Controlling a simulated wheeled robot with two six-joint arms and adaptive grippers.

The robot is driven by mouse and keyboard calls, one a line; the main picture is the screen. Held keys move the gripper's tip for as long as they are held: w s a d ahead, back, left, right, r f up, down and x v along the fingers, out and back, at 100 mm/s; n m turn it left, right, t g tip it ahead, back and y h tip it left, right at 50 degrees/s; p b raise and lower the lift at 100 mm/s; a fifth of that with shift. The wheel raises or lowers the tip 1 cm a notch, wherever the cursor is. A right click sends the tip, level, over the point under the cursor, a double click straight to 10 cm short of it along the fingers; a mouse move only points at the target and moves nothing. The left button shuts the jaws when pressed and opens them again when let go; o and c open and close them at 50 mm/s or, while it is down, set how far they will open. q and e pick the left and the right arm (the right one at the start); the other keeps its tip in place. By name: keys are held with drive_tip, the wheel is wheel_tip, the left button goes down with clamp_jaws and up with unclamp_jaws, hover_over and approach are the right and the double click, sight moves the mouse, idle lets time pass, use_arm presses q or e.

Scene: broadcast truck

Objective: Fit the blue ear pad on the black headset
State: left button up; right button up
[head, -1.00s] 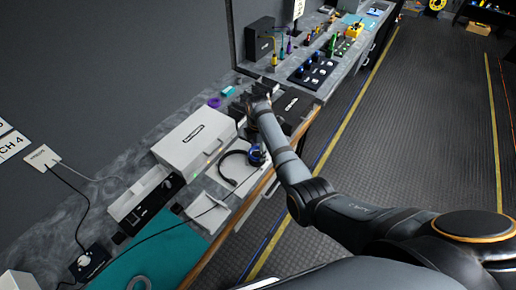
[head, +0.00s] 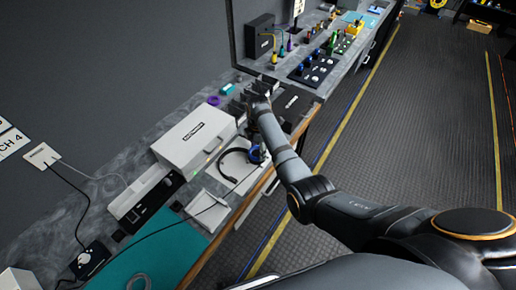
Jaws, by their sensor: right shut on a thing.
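The black headset (head: 224,163) lies on a white mat on the bench, its curved band to the left and its right end close to my right arm. The blue ear pad (head: 255,155) shows as a small blue patch at that right end. I cannot tell whether the pad touches the headset's cup. My left gripper is not in view.
A white box (head: 194,137) stands behind the headset. A purple ring (head: 213,100) and dark units lie farther along the bench. The floor aisle at right is clear.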

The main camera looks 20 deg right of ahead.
drive_tip(key=shift+f, duration=0.25)
drive_tip(key=o, duration=0.9)
wheel_tip(320, 180, up, 12)
idle(0.5)
